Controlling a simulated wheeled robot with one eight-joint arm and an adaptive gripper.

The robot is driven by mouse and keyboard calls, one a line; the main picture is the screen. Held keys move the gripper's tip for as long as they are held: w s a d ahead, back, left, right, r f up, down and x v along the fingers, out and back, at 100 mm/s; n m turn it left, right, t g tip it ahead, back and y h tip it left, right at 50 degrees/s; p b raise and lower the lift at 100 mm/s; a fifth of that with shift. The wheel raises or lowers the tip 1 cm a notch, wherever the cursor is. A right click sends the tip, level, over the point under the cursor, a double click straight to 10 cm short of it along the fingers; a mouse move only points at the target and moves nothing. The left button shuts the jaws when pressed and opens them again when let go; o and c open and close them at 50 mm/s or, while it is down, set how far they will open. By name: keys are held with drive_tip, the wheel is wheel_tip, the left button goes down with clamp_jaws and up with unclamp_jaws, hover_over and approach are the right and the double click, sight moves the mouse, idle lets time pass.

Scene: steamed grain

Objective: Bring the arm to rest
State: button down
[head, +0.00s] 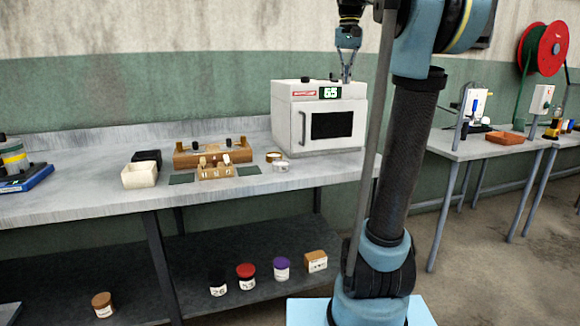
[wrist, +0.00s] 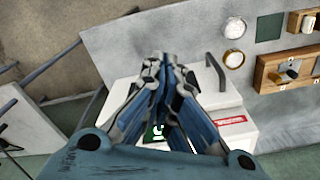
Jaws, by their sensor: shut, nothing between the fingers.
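My gripper (head: 347,78) hangs from my arm above the white oven (head: 320,98), pointing down over its top toward the right side. In the wrist view, my gripper (wrist: 167,56) has its fingertips together, with nothing between them. The oven body (wrist: 225,90) shows beneath and around the fingers, and part of its top and front is hidden by them. The oven door is closed, and its display reads a green number that looks like 65. The arm's dark column stands right of the oven in the head view.
A grey bench (head: 90,200) holds a wooden stand (head: 205,155), a cream box (head: 139,175) and small round dishes (head: 280,166) left of the oven. Several jars (head: 246,276) sit on the lower shelf. Another table (head: 470,148) stands at right with a red reel (head: 543,47) behind it.

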drive_tip(key=s+f, duration=0.9)
drive_tip(key=f, duration=0.5)
drive_tip(key=s+f+n+t, duration=0.1)
drive_tip(key=s+f, duration=0.9)
drive_tip(key=f, duration=0.5)
drive_tip(key=s+f+n, duration=0.1)
drive_tip(key=s+f, duration=0.8)
drive_tip(key=f, duration=0.5)
drive_tip(key=shift+s+d+f+t, duration=0.15)
drive_tip(key=shift+s+f+t, duration=0.1)
drive_tip(key=shift+t, duration=0.15)
drive_tip(key=shift+w+f, duration=0.2)
drive_tip(key=shift+w, duration=0.3)
